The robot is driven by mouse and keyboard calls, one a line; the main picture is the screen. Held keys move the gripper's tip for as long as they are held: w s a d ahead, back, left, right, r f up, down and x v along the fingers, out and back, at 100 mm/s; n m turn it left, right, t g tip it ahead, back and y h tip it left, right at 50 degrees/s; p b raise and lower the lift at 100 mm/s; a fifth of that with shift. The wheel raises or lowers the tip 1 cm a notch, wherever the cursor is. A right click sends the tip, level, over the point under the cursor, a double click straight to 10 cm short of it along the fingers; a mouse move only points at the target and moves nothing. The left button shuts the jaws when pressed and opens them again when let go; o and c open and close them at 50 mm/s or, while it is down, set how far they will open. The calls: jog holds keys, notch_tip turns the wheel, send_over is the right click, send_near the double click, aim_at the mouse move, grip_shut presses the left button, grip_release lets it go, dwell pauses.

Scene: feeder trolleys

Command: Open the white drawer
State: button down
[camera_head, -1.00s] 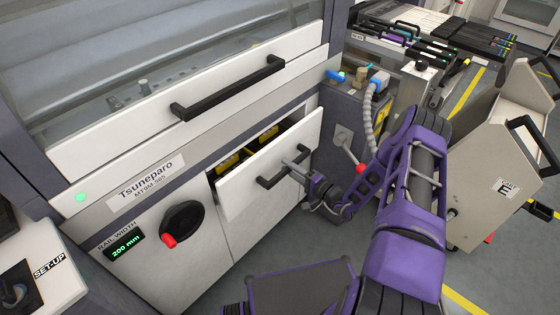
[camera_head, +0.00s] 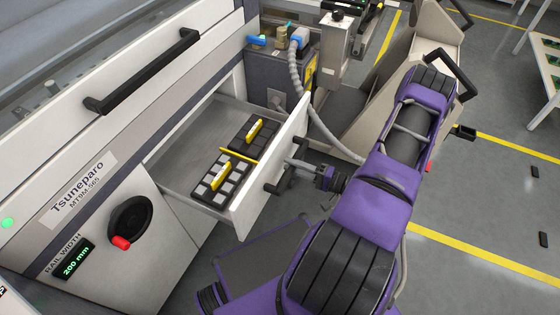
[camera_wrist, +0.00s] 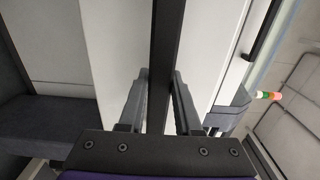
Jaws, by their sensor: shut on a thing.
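The white drawer (camera_head: 262,188) stands well out of the machine front in the head view, its grey inside in sight. Its black bar handle (camera_head: 283,178) is on the front panel. My gripper (camera_head: 290,166) is at that handle, with my purple arm reaching in from the right. In the wrist view the two fingers of my gripper (camera_wrist: 158,100) are on either side of the dark handle bar (camera_wrist: 166,50), shut on it. The drawer front (camera_wrist: 118,40) is pale behind the fingers.
Black trays with yellow handles (camera_head: 228,170) lie in the drawer. A black rotary switch with a red tip (camera_head: 130,222) is on the machine front, left of the drawer. A grey hose (camera_head: 300,85) hangs behind the drawer. A beige trolley (camera_head: 395,95) stands behind my arm.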

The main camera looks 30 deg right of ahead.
jog(key=shift+s+d, duration=0.35)
jog(key=shift+s, duration=0.1)
jog(key=c, duration=0.6)
grip_release()
jog(key=v, duration=1.7)
jog(key=shift+s+d, duration=0.15)
